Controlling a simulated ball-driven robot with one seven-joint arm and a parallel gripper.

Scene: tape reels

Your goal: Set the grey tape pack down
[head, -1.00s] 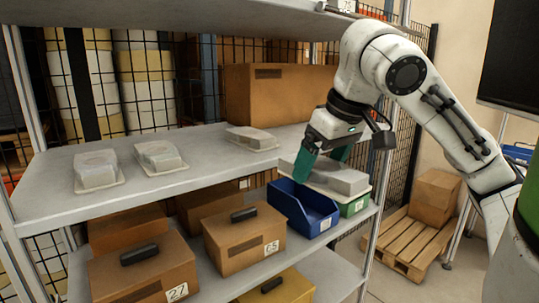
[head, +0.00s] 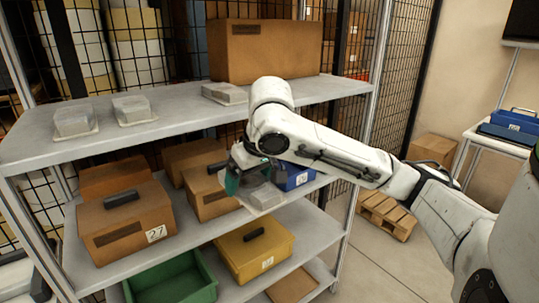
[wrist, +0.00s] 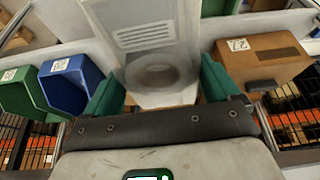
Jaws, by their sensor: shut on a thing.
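My gripper (head: 246,185) is in front of the middle shelf in the head view, its green fingers shut on the grey tape pack (head: 263,196). The pack is a pale, clear-looking block on a flat base. In the wrist view the grey tape pack (wrist: 152,72) lies between the two green fingers (wrist: 162,92), and a round reel shape shows through it. Whether the pack touches anything below cannot be told.
Three similar packs, one of them at the left (head: 74,121), stand on the upper shelf (head: 180,118). Box 27 (head: 125,225) stands left of my gripper. A blue bin (head: 293,177) is close on the right. A yellow box (head: 255,250) and a green bin (head: 172,278) are below.

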